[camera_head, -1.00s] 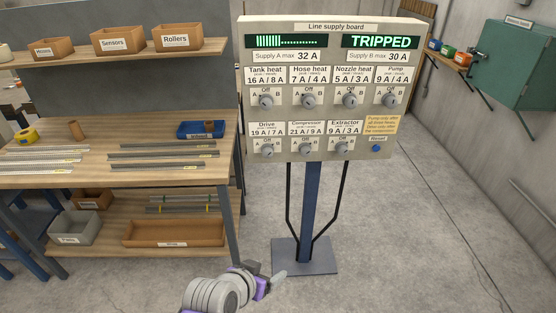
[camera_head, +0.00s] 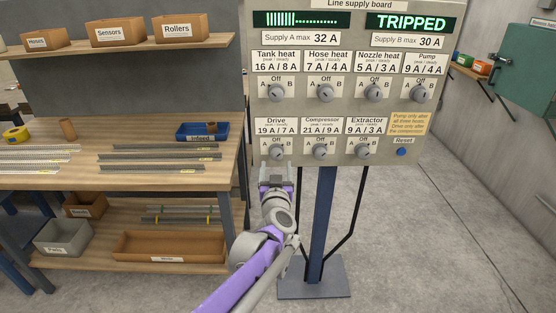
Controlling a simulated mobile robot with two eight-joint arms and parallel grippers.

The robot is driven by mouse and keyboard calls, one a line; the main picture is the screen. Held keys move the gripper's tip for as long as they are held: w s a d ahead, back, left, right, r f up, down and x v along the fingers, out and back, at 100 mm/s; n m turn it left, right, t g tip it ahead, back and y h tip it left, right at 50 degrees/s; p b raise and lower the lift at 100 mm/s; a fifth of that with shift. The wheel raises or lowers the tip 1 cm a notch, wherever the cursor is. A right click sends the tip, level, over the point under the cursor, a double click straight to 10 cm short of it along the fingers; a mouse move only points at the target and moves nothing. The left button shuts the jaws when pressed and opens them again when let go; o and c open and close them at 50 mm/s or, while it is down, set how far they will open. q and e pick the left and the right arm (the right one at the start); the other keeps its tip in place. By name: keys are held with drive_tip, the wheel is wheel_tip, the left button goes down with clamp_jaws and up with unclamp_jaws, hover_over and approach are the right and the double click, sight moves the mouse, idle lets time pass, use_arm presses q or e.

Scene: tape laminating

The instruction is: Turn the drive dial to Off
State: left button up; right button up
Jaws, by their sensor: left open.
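The drive dial (camera_head: 277,154) is a grey knob at the lower left of the line supply board (camera_head: 340,108), under a label reading "Drive 19 A / 7 A". Its plate carries A, Off and B marks; the knob is too small for me to tell which mark it points to. My left gripper (camera_head: 277,168) is open just below the drive dial, in front of the board's lower edge. I cannot tell whether it touches the dial. My right gripper is out of view.
The compressor dial (camera_head: 320,152) and extractor dial (camera_head: 362,153) sit to the right, then the blue reset button (camera_head: 401,152). The display (camera_head: 411,22) reads "TRIPPED". A workbench (camera_head: 75,178) stands close on the left. The blue post (camera_head: 322,225) carries the board.

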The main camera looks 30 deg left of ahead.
sight(276, 157)
use_arm(q)
drive_tip(key=x, duration=0.5)
drive_tip(key=shift+w+a, duration=0.15)
drive_tip(key=shift+w, duration=0.05)
clamp_jaws()
